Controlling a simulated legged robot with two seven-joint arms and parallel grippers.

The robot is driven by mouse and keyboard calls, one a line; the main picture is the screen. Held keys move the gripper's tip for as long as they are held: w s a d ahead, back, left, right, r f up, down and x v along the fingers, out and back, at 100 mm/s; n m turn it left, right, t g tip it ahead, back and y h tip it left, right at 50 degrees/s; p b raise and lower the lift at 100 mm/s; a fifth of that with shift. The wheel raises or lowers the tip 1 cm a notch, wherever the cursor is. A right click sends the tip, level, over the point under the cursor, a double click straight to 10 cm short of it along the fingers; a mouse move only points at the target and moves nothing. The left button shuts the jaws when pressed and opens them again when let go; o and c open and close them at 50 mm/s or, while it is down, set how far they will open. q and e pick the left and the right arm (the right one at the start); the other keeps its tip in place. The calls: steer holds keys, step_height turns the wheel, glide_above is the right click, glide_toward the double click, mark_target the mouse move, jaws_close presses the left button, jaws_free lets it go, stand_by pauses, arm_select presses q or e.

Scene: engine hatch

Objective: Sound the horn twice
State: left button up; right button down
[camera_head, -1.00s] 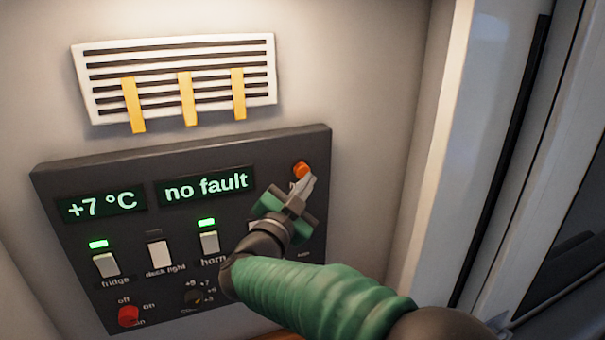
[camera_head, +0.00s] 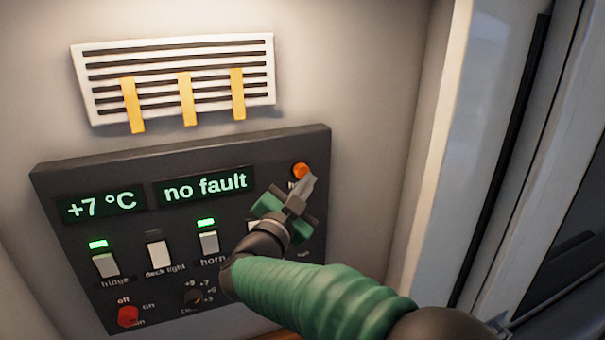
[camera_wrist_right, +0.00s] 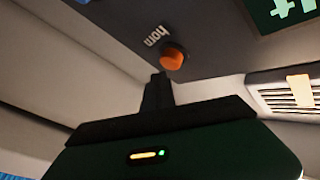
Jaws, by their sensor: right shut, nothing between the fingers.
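The orange horn button (camera_head: 301,170) sits at the upper right of the dark control panel (camera_head: 110,165). It also shows in the right wrist view (camera_wrist_right: 172,58), beside the word "horn". My right gripper (camera_head: 306,186) is shut and empty, its tips just below the button. In the right wrist view the fingertips (camera_wrist_right: 158,78) end just short of the button, with a small gap showing. A rocker switch labelled horn (camera_head: 209,242) has a lit green lamp above it. My left gripper is not in view.
The fridge switch (camera_head: 106,265) has a lit green lamp; the deck light switch (camera_head: 158,254) has none lit. A red knob (camera_head: 128,316) and a dial (camera_head: 194,296) sit below. Displays read "+7 °C" and "no fault". A vent (camera_head: 180,62) hangs above; a door frame is at right.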

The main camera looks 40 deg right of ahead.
steer(key=shift+w, duration=0.15)
steer(key=shift+w+d, duration=0.1)
steer(key=shift+w, duration=0.1)
stand_by(0.3)
steer(key=shift+w+d+r, duration=0.1)
steer(key=shift+w+d, duration=0.15)
steer(key=shift+w, duration=0.5)
stand_by(0.9)
steer(key=shift+s, duration=0.1)
steer(key=shift+s+a, duration=0.2)
steer(key=shift+s, duration=0.35)
steer(key=shift+s+a, duration=0.15)
steer(key=shift+s, duration=0.4)
steer(key=s, duration=0.1)
steer(key=s+a+b, duration=0.1)
steer(key=s, duration=0.2)
steer(key=shift+s+a, duration=0.3)
steer(key=shift+s, duration=0.05)
